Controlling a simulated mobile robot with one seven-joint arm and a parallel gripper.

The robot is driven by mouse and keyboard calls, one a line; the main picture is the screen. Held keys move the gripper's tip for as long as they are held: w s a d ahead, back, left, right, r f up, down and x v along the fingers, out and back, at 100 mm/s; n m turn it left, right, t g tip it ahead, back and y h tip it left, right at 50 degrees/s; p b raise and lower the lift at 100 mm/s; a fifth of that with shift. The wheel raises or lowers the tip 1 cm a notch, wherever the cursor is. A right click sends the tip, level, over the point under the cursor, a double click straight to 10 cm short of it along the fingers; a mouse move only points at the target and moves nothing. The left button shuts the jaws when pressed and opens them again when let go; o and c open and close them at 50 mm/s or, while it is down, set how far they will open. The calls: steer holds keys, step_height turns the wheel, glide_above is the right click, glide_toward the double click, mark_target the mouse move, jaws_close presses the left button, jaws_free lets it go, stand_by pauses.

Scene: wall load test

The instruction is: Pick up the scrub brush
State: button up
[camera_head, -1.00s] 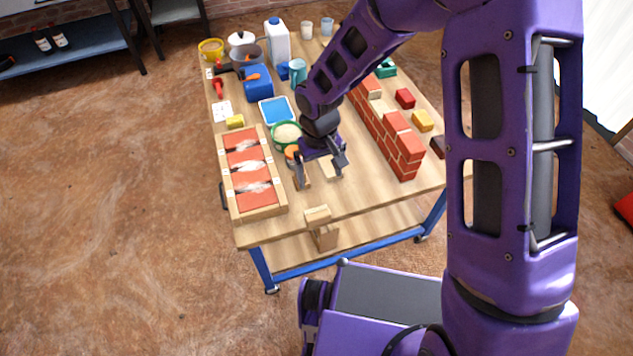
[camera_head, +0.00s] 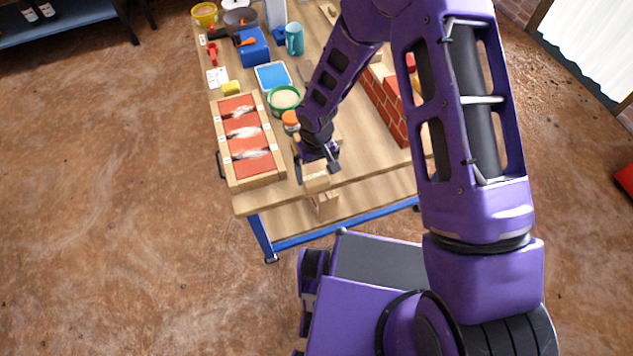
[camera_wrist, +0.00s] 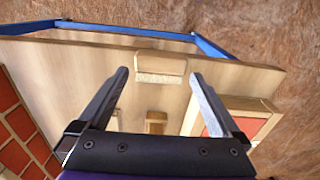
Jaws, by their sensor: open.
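The scrub brush, a pale wooden block with a whitish bristle band, lies near the table's front edge. It shows in the wrist view (camera_wrist: 161,67) and, partly covered by my gripper, in the head view (camera_head: 316,182). My gripper (camera_head: 316,170) is open and empty above the front of the table. In the wrist view, its two fingertips (camera_wrist: 160,76) are spread to either side of the brush, which appears just ahead of them. The height between fingers and brush is hard to tell; no contact is visible.
A brick wall (camera_head: 385,105) stands to the right and a wooden frame with red panels (camera_head: 245,132) to the left. A green-rimmed bowl (camera_head: 285,98) and blue tray (camera_head: 273,77) sit behind. Another small wooden piece (camera_wrist: 156,121) lies between the fingers in the wrist view.

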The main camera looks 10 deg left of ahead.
mark_target(316, 179)
step_height(316, 179, down, 4)
steer(key=c, duration=1.2)
step_height(316, 179, up, 10)
steer(key=shift+r+p, duration=0.1)
steer(key=shift+p, duration=0.5)
